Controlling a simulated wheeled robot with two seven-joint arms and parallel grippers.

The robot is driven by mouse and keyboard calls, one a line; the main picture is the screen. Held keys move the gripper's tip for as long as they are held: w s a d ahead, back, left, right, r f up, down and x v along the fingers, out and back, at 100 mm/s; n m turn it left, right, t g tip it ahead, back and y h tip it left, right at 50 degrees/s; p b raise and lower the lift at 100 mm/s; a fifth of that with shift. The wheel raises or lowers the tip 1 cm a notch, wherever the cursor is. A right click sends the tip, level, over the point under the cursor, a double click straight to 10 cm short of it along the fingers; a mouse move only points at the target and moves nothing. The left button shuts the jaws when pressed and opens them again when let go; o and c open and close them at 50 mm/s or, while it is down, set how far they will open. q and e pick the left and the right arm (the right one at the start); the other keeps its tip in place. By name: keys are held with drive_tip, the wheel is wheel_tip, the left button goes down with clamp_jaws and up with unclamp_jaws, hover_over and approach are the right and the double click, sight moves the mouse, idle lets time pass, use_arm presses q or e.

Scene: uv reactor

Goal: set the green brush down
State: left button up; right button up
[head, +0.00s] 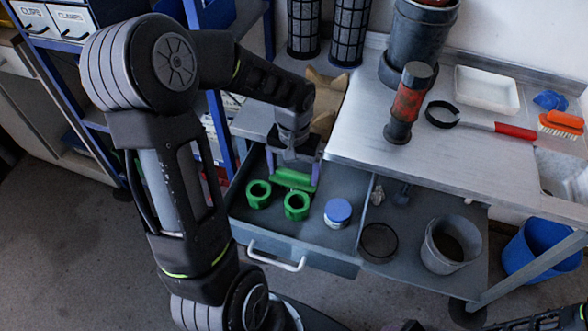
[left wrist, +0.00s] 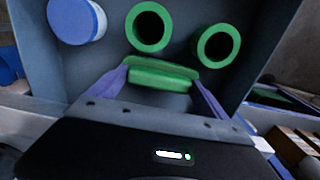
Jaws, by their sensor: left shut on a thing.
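My left gripper (head: 293,179) reaches down into the open grey drawer (head: 270,228). Its purple fingers are shut on the green brush (head: 292,178). In the left wrist view the brush (left wrist: 161,75) lies crosswise between the fingertips, beside two green rings. I cannot tell whether the brush touches the drawer floor. In the head view part of it is hidden by the gripper. My right gripper's fingers are not in view.
Two green rings (head: 258,194) (head: 297,205) and a blue-lidded jar (head: 338,212) stand in the drawer near the brush. A grey bucket (head: 450,244) and a dark ring (head: 379,242) are to the right. The metal worktop (head: 365,130) overhangs behind, with a red-black cylinder (head: 408,103) on it.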

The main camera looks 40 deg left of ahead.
sight(294, 172)
use_arm(q)
drive_tip(key=shift+f, duration=0.2)
drive_tip(key=o, duration=1.2)
drive_tip(key=shift+r, duration=0.1)
wheel_tip(294, 172, up, 12)
drive_tip(key=p, duration=0.1)
drive_tip(key=shift+r, duration=0.1)
